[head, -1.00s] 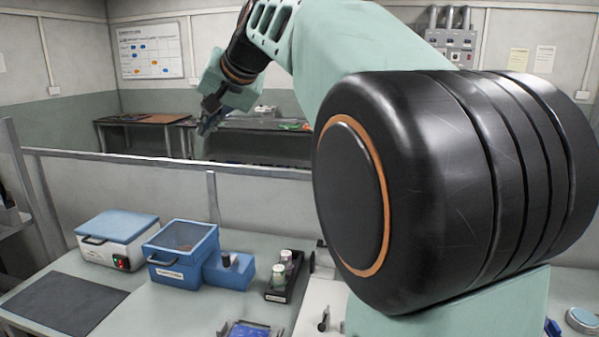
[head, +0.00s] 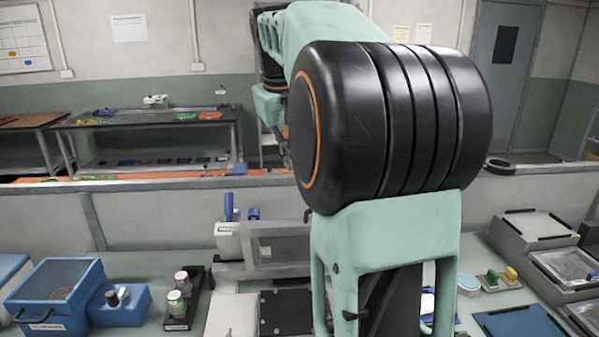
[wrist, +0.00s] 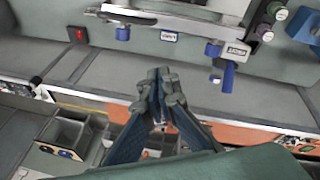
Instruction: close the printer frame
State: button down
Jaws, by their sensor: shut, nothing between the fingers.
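The printer (head: 230,240) stands at the back of the bench in the head view, left of my arm. It has a pale grey body, blue handles and a light metal frame (head: 262,268); my arm hides its right part. I cannot tell the frame's angle. In the wrist view, the printer's metal frame (wrist: 185,18) crosses the top, with a blue handle (wrist: 228,76) hanging at its right. My gripper (wrist: 160,76) is shut and empty, below the frame in the picture and apart from it. In the head view my arm mostly hides it.
A blue bin (head: 55,290) and a black rack with bottles (head: 183,300) stand left of the printer. Grey trays (head: 560,265) and small coloured pots (head: 490,280) lie to the right. A low partition (head: 150,215) runs behind the bench.

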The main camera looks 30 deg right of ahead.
send_over(302, 223)
jog(key=w, duration=0.3)
notch_tip(302, 223, down, 9)
jog(key=shift+s+a+f, duration=0.1)
jog(key=shift+s+f, duration=0.05)
jog(key=shift+s, duration=0.45)
jog(key=shift+s+f, duration=0.1)
jog(key=shift+s, duration=0.45)
jog(key=shift+s+f, duration=0.25)
jog(key=shift+f, duration=0.05)
jog(key=shift+s+f, duration=0.15)
